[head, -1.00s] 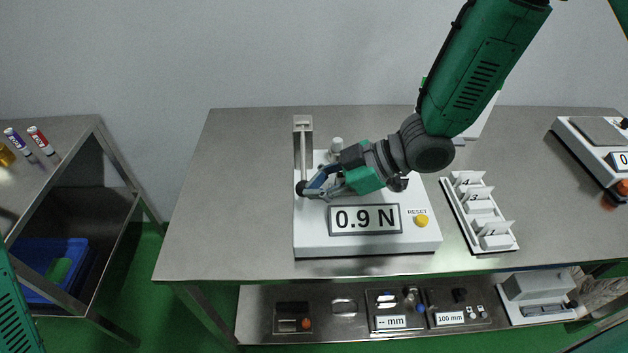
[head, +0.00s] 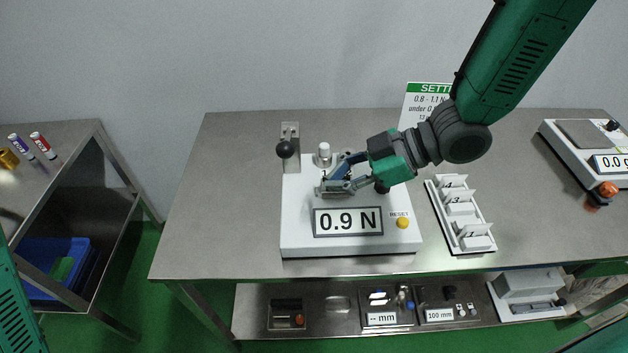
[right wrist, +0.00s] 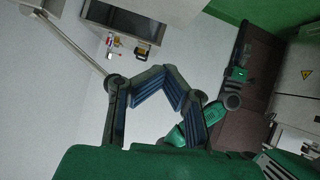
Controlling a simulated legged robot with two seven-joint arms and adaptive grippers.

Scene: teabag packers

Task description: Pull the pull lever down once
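The pull lever has a black ball knob (head: 285,149) that stands raised in front of its grey post (head: 290,133), at the back left of a white force tester (head: 300,240). The tester's display (head: 348,221) reads 0.9 N. My right gripper (head: 324,189) is over the tester, above the display, to the right of the knob and apart from it. In the right wrist view its fingers (right wrist: 165,73) come together at the tips, with nothing seen between them. My left gripper is not in view.
A yellow reset button (head: 403,223) and a pale round knob (head: 323,150) are on the tester. A white rack of tagged pieces (head: 462,226) stands to its right. A scale (head: 562,150) is at far right. The table (head: 225,215) is bare to the left.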

